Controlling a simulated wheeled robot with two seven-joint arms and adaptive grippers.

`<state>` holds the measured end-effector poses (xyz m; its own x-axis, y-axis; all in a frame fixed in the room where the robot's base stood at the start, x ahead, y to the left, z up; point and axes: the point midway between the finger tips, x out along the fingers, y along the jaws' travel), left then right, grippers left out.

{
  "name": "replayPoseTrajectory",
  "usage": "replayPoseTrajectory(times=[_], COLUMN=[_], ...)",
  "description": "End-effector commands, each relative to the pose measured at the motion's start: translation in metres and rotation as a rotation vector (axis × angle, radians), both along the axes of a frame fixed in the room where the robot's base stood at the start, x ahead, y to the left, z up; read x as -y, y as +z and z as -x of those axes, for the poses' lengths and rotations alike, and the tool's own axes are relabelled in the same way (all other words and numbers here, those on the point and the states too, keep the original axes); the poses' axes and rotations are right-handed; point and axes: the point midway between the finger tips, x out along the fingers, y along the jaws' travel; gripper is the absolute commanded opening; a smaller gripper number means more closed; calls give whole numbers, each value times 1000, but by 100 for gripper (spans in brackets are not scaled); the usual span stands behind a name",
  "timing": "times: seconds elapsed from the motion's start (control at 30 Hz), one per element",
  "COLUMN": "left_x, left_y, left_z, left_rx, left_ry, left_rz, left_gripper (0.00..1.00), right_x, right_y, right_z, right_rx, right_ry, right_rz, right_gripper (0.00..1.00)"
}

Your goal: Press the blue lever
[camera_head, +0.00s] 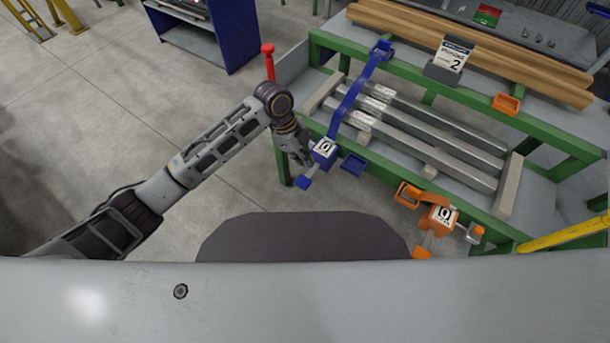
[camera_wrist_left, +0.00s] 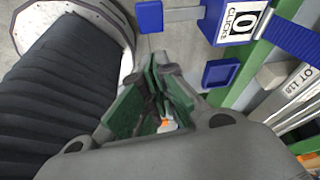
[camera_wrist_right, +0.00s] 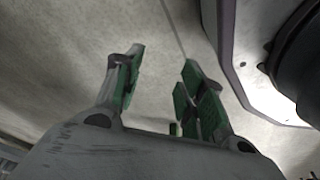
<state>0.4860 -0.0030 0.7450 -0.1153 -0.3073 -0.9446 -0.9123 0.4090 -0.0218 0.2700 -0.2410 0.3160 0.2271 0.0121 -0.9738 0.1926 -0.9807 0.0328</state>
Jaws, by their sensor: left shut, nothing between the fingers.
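The blue lever (camera_head: 304,182) has a blue end on a grey bar. It sticks out from a blue ratchet box (camera_head: 323,150) on the table's near left corner, and a label on the box reads 0 clicks. In the left wrist view the lever's blue end (camera_wrist_left: 150,15) is at the top edge. My left gripper (camera_head: 304,158) is shut and empty beside the box. In its wrist view the fingertips (camera_wrist_left: 163,62) are apart from the lever's end in the picture; the true gap is hard to judge. My right gripper (camera_wrist_right: 160,65) is open and empty over bare floor.
A green-framed table (camera_head: 560,170) holds grey metal bars (camera_head: 420,125) under a blue strap (camera_head: 350,98). A small blue tray (camera_head: 353,164) sits beside the ratchet. An orange ratchet box (camera_head: 438,218) is farther right. A red-topped post (camera_head: 268,62) stands behind my left arm.

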Motion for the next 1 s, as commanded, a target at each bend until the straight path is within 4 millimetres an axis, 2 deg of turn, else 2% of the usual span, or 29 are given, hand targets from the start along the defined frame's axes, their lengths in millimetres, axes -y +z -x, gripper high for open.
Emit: replayPoseTrajectory(times=[0.43,1.0], left_x=[-16,-19], left_y=[27,30], left_z=[-17,-19], left_rx=[6,3], left_ry=[-180,-206], left_rz=[-46,-51], left_gripper=[0,0], right_x=[9,10], right_y=[-24,-27], right_z=[19,22], right_rx=[3,3], right_ry=[1,1], right_rz=[6,6], right_gripper=[40,40])
